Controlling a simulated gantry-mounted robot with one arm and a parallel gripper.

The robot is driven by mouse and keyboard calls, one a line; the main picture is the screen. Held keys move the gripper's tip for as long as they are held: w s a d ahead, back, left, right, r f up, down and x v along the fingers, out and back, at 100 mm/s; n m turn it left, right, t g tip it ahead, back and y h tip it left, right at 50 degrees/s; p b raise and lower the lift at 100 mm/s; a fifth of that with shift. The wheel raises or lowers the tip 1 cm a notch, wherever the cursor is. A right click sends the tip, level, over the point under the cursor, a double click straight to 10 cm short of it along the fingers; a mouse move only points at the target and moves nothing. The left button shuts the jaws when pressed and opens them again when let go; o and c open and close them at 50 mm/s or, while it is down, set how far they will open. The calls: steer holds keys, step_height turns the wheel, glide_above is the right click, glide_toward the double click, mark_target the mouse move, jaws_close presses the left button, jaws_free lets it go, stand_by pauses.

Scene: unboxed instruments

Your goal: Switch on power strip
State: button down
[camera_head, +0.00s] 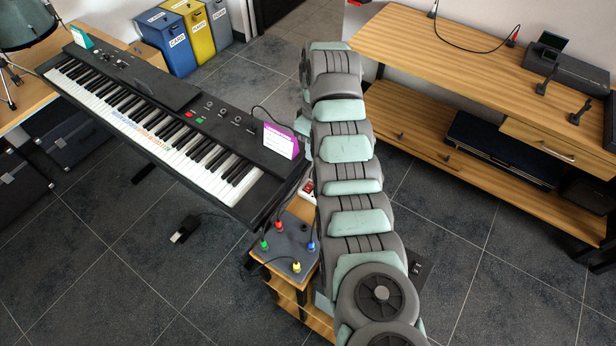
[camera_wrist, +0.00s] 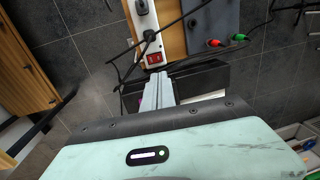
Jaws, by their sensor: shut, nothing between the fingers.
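The white power strip (camera_wrist: 143,22) lies on a small wooden table in the wrist view, with black plugs in it. Its red switch (camera_wrist: 153,59) is at the end nearest my gripper. A small part of the strip (camera_head: 307,194) also shows in the head view beside my arm, which hides the rest. My gripper (camera_wrist: 161,78) is shut and empty, its fingertips just below the red switch in the wrist view. I cannot tell whether they touch it. Whether the switch is on or off is not clear. In the head view my arm hides the gripper.
A grey box (camera_head: 286,244) with coloured plugs and cables sits on the small table (camera_head: 284,282) beside the strip. Black cables cross near the strip. A keyboard (camera_head: 160,128) stands at the left and a wooden bench (camera_head: 450,62) at the right. Tiled floor lies between.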

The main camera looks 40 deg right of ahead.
mark_target(307, 189)
steer(key=f, duration=0.4)
steer(key=a+f, duration=0.1)
steer(key=f, duration=0.8)
steer(key=shift+s+a+f+b, duration=0.15)
steer(key=shift+a+f+b, duration=0.15)
steer(key=shift+f+b, duration=0.1)
